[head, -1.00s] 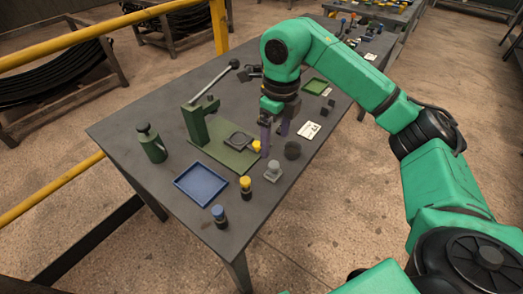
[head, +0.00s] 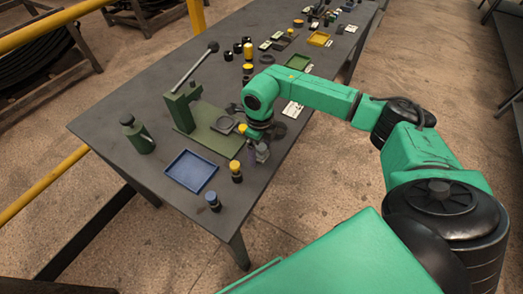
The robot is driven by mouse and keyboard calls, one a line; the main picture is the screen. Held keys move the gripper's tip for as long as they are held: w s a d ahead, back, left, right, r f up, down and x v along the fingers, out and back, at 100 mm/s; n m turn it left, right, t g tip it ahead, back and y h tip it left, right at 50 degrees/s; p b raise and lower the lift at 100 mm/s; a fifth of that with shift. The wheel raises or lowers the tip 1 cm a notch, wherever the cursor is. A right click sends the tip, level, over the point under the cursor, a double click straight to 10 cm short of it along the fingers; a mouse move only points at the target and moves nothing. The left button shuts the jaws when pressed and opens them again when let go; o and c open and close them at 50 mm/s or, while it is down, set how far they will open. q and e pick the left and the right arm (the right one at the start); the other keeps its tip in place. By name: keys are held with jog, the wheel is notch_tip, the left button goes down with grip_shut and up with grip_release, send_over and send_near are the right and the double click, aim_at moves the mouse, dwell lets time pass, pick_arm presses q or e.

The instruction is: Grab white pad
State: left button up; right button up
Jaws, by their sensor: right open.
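My right gripper (head: 257,138) is low over the table, in front of the green lever press (head: 181,112). My wrist covers most of its fingers; it is open. A pale grey block with a knob (head: 262,153) stands directly below and beside it; I cannot tell whether they touch. No thing is clearly a white pad: the pale grey block is one light-coloured piece, and a flat white card (head: 292,109) lies on the table just beyond my wrist. My left gripper is not in view.
A blue tray (head: 191,171), a yellow-topped cylinder (head: 236,171) and a blue-topped cylinder (head: 213,202) stand at the near end. Green (head: 299,61) and yellow (head: 320,38) trays lie farther back, among several small parts.

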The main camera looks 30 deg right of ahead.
grip_shut()
